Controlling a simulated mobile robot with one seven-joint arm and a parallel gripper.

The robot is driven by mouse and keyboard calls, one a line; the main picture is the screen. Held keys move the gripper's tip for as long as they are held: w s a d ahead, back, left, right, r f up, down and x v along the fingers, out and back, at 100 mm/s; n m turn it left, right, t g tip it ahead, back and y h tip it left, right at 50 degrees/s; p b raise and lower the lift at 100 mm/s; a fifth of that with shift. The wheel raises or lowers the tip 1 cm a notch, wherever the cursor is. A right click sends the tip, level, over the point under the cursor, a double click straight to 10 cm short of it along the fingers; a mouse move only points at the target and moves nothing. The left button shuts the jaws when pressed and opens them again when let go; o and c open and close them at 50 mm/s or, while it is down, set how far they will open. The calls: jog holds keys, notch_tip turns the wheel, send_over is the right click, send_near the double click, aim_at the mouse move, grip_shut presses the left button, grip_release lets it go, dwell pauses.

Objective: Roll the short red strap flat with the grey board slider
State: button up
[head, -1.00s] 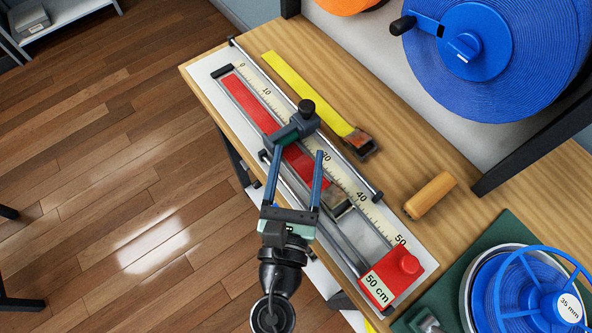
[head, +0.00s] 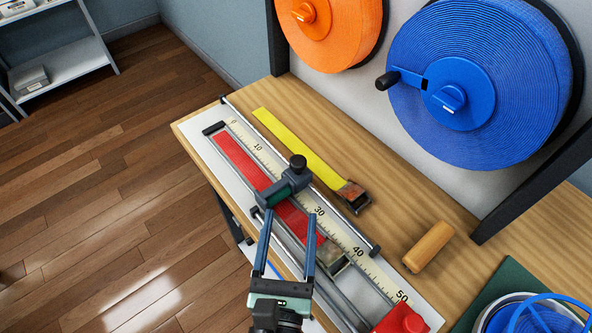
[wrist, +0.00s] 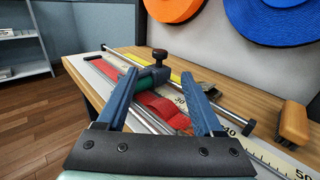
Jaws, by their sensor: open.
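The short red strap (head: 243,161) lies along the white measuring board (head: 358,243), beside the printed scale. In the wrist view the strap (wrist: 154,103) looks raised or curved near the slider. A metal buckle (head: 331,262) sits at its near end. The grey slider (head: 285,188) with a black knob straddles the board across the strap, at about the 20s of the scale. It also shows in the wrist view (wrist: 150,74). My gripper (head: 288,212) is open. Its blue fingers point towards the slider from the near side, apart and with nothing between them that I can see held.
A yellow strap (head: 295,145) with a buckle lies behind the board. A wooden-handled block (head: 428,246) stands to the right. A red stop block (head: 401,321) is at the board's near end. Blue (head: 520,70) and orange (head: 345,35) reels hang at the back.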

aim_at(297, 168)
jog(key=w+p, duration=0.1)
jog(key=w, duration=0.2)
jog(key=w+d+p, duration=0.1)
jog(key=w, duration=0.3)
jog(key=w+p, duration=0.1)
jog(key=w, duration=0.3)
jog(key=shift+w+d, duration=0.15)
jog(key=shift+d, duration=0.25)
grip_shut()
dwell(0.9)
